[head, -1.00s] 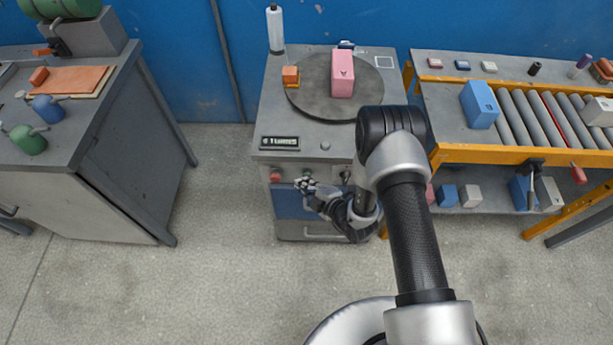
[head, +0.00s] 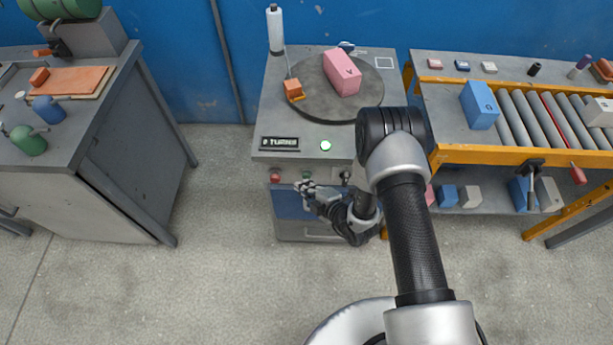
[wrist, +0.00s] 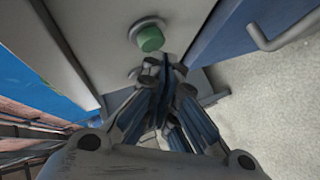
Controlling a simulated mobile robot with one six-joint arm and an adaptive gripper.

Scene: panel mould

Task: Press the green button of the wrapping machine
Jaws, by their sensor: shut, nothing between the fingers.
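The wrapping machine (head: 285,230) stands ahead with a dark round turntable (head: 318,108) on top. A pink box (head: 342,72) and a small orange block (head: 293,88) sit on the turntable. The green button (head: 307,176) is on the machine's front face, and it shows large in the wrist view (wrist: 151,38). My gripper (head: 300,187) is shut and empty just in front of and below the button. In the wrist view its fingertips (wrist: 164,64) look apart from the button. A round lamp (head: 325,145) on the machine's top glows green-white.
A red button (head: 275,178) sits left of the green one, and a dark knob (head: 345,175) to the right. A roller conveyor (head: 530,152) with a yellow frame stands at the right. A grey workbench (head: 120,100) stands at the left. The floor between bench and machine is clear.

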